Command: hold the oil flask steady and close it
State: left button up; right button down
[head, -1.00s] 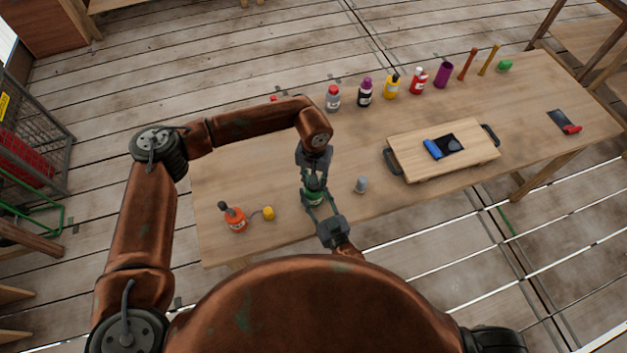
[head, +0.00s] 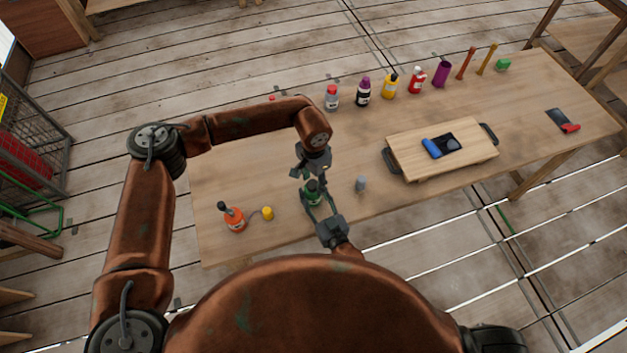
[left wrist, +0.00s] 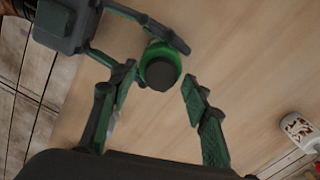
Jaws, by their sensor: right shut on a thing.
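The green flask (head: 313,197) stands upright near the table's front edge, with a dark round cap (left wrist: 160,74) on its top. My right gripper (head: 317,202) comes from the front and is shut around the flask's body. My left gripper (head: 306,176) is above the flask. In the left wrist view its fingers (left wrist: 158,92) are spread to both sides below the cap, apart from it, with nothing between them. The flask's green shoulder (left wrist: 157,52) shows around the cap. Whether the cap is fully seated cannot be told.
A small grey cylinder (head: 361,184) stands right of the flask. A wooden tray (head: 405,157) lies to the right. Several bottles line the back. The table (head: 260,165) between is clear.

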pick_arm(q)
jog(key=shift+r, duration=2.25)
jog(key=shift+c, duration=0.5)
